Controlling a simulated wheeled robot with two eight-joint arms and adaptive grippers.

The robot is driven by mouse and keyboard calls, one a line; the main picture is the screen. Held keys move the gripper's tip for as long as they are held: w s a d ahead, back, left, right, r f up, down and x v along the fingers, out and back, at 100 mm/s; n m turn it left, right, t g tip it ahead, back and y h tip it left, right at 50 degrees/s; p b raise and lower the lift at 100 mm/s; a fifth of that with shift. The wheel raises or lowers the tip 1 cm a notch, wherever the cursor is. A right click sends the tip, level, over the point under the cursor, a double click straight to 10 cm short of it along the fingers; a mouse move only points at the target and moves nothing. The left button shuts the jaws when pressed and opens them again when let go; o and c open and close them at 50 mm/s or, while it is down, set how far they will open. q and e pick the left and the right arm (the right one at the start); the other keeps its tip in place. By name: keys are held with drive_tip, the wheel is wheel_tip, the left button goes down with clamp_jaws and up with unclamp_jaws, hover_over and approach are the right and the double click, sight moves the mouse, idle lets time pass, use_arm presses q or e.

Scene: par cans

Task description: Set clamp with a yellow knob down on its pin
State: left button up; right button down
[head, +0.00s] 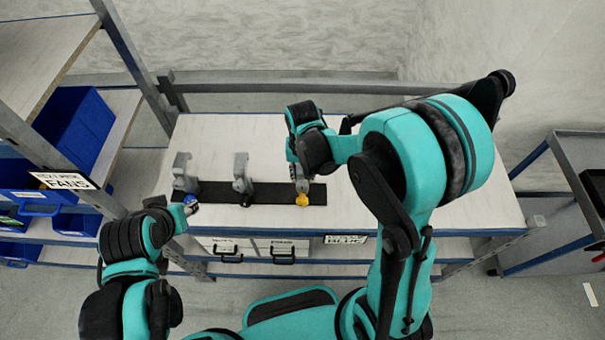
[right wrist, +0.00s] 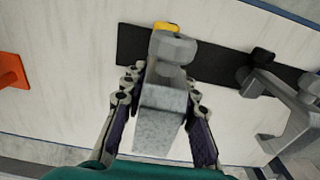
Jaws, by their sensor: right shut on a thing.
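The clamp with a yellow knob (head: 302,199) is at the right end of a black strip (head: 270,194) on the bench. My right gripper (head: 297,168) comes down over it from behind and hides most of its body. In the right wrist view, its grey body (right wrist: 160,118) sits between my two fingers, with its yellow knob (right wrist: 166,26) beyond them over the strip. The right gripper is shut on it. I cannot see its pin or tell whether it touches the strip. My left arm is at the left front of the bench; its fingers are not clear.
A grey clamp with a black knob (head: 243,180) stands mid-strip. Another with a blue knob (head: 184,178) stands at the left end, close to my left arm. An orange object (right wrist: 12,71) lies on the bench. Blue bins (head: 75,130) fill the left shelves. Bench behind the strip is clear.

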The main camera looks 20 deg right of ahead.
drive_tip(key=shift+f+b, duration=0.6)
drive_tip(key=shift+f, duration=0.1)
drive_tip(key=c, duration=0.5)
unclamp_jaws()
drive_tip(key=shift+r, duration=0.1)
drive_tip(key=shift+r+p, duration=4.1)
drive_tip(key=shift+r, duration=1.4)
drive_tip(key=s+d+f+n+t+b, duration=0.1)
drive_tip(key=s+t+b, duration=0.1)
drive_tip(key=b, duration=0.3)
drive_tip(key=s+d+f+n+t+b, duration=0.1)
drive_tip(key=s+d+f+t+b, duration=0.1)
drive_tip(key=s+b, duration=0.3)
drive_tip(key=s+d+f+n+t+b, duration=0.1)
drive_tip(key=s+f+t+b, duration=0.1)
drive_tip(key=b, duration=0.4)
drive_tip(key=shift+s+d+t+b, duration=0.35)
drive_tip(key=shift+s+t+b, duration=0.05)
drive_tip(key=shift+s+t, duration=0.25)
